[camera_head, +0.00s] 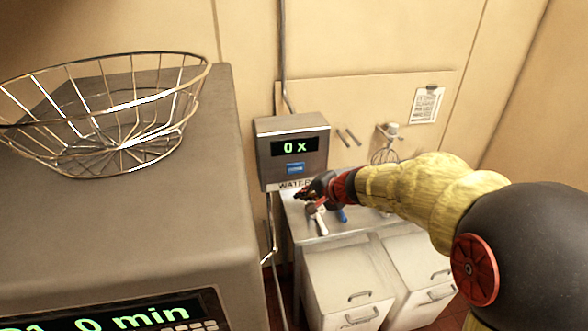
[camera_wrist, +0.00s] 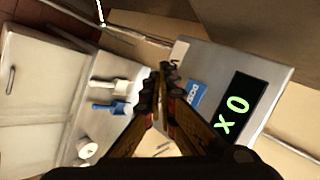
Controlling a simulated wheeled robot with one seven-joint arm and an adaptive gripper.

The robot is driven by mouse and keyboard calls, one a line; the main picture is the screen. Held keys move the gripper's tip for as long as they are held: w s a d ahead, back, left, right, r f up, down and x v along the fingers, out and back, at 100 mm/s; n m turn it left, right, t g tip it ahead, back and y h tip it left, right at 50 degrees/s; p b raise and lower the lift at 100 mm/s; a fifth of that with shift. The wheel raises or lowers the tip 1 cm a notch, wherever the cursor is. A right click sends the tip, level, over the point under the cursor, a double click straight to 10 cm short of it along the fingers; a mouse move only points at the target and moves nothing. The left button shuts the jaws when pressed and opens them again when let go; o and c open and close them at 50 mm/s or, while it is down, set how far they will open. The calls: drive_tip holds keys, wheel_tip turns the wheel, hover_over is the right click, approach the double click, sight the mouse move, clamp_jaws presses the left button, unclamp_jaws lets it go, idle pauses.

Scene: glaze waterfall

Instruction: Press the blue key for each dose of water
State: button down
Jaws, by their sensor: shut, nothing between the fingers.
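The blue key (camera_head: 295,168) sits on the front of a grey wall-mounted water box (camera_head: 265,150), under a dark display that reads "0 x" in green. The word "WATER" shows on a label below the key, partly covered by my gripper. My gripper (camera_head: 303,194) is shut and empty, just below the box's lower edge in the head view. In the wrist view the blue key (camera_wrist: 194,94) lies just to the right of my shut fingertips (camera_wrist: 162,70). I cannot tell how far the tips are from the box's face.
A wire basket (camera_head: 110,120) stands on a large grey machine (camera_head: 130,220) at the left, whose display reads "0 min". Below the box is a counter (camera_head: 300,215) with a white-handled and a blue-handled tool (camera_wrist: 103,108). White cabinets (camera_head: 350,285) stand under it.

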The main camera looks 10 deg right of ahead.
sight(295, 168)
drive_tip(key=shift+a, duration=0.15)
drive_tip(key=shift+w+p, duration=1.45)
drive_tip(key=shift+w, duration=2.95)
drive_tip(key=shift+w, duration=0.2)
drive_tip(key=shift+w, duration=0.25)
